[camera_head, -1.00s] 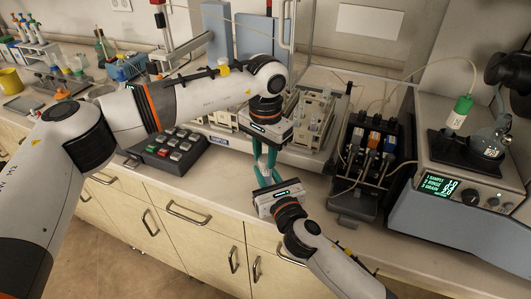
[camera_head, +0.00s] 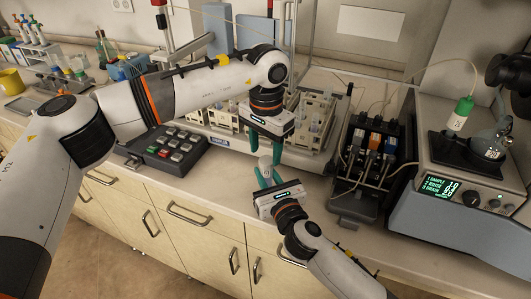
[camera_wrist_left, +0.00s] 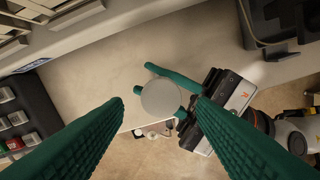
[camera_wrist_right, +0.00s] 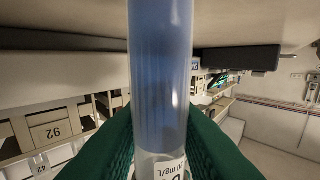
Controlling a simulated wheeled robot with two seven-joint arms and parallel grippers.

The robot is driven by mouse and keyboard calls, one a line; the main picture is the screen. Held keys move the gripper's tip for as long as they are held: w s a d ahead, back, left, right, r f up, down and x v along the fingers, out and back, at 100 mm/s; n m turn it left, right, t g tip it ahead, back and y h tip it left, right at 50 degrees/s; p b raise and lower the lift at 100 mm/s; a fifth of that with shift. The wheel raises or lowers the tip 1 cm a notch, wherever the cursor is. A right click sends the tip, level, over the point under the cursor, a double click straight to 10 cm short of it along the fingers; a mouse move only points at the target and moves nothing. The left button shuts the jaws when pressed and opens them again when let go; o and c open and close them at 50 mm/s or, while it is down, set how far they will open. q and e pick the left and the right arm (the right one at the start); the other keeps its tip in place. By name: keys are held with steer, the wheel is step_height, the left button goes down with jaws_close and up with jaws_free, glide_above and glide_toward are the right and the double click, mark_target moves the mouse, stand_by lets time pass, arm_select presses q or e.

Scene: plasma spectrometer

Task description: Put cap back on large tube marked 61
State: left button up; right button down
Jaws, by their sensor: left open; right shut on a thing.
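A large clear tube (camera_head: 265,170) stands roughly upright in my right gripper (camera_head: 266,177), above the counter's front edge. In the right wrist view the tube (camera_wrist_right: 160,75) looks blue inside, with a white label ending in "mg/L"; its number is cut off. The right gripper's green fingers are shut on the tube. In the left wrist view a pale round disc, seemingly the cap (camera_wrist_left: 161,99), covers the tube's top. My left gripper (camera_head: 276,150) is open just above it, its fingers to either side and apart from the disc.
A rack of labelled slots (camera_head: 312,115) stands behind the grippers; one slot reads 92 (camera_wrist_right: 50,131). A keypad (camera_head: 170,146) lies to the left. A pump unit (camera_head: 370,150) and spectrometer (camera_head: 470,190) stand to the right.

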arm_select(q)
step_height(320, 180, up, 2)
steer(key=shift+r, duration=0.2)
